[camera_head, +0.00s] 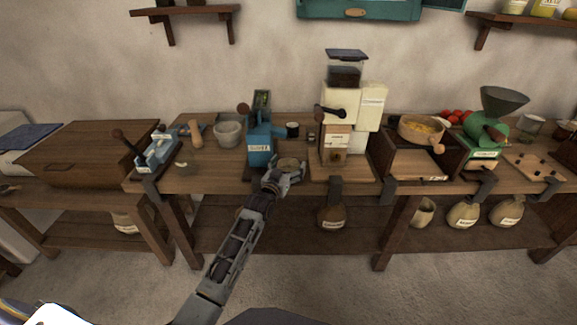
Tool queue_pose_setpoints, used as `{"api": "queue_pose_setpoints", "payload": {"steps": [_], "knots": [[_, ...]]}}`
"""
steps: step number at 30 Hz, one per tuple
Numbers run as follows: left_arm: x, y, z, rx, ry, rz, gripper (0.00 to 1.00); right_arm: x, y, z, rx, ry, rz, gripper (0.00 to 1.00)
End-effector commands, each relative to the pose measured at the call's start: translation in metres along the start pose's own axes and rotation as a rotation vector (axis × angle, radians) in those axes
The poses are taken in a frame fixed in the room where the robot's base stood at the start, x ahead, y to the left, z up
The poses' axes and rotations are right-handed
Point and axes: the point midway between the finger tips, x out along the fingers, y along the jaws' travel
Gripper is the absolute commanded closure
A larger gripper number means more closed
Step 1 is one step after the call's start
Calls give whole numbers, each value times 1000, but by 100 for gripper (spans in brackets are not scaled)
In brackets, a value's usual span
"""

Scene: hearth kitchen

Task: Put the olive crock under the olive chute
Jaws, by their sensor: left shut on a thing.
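The olive crock (289,161) is a small, round, brownish vessel at the front of the wooden bench, just right of the blue machine's base. My left gripper (284,173) is shut on it from the front, and the fingers hide its lower part. The blue machine (260,147) has green pieces in its top hopper and a small pale label on its front. It appears to be the one with the olive chute; its outlet is not clear from here. The crock looks beside the machine; I cannot tell whether it touches the bench. My right gripper is not in view.
A cream grinder (337,123) stands close on the right. A grey mortar (228,134) and a dark cup (292,129) are near the blue machine. A blue slicer (155,152) sits left, and a green mill (484,135) far right. Bench front left of the machine is mostly free.

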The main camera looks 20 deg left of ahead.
Motion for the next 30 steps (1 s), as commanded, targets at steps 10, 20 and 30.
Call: {"api": "queue_pose_setpoints", "payload": {"steps": [10, 20, 30], "knots": [[0, 0, 0, 0, 0, 0, 4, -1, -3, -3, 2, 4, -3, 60], [-3, 0, -2, 0, 0, 0, 4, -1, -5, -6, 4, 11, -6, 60], [-26, 0, -2, 0, -1, 0, 4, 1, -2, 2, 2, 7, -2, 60]]}}
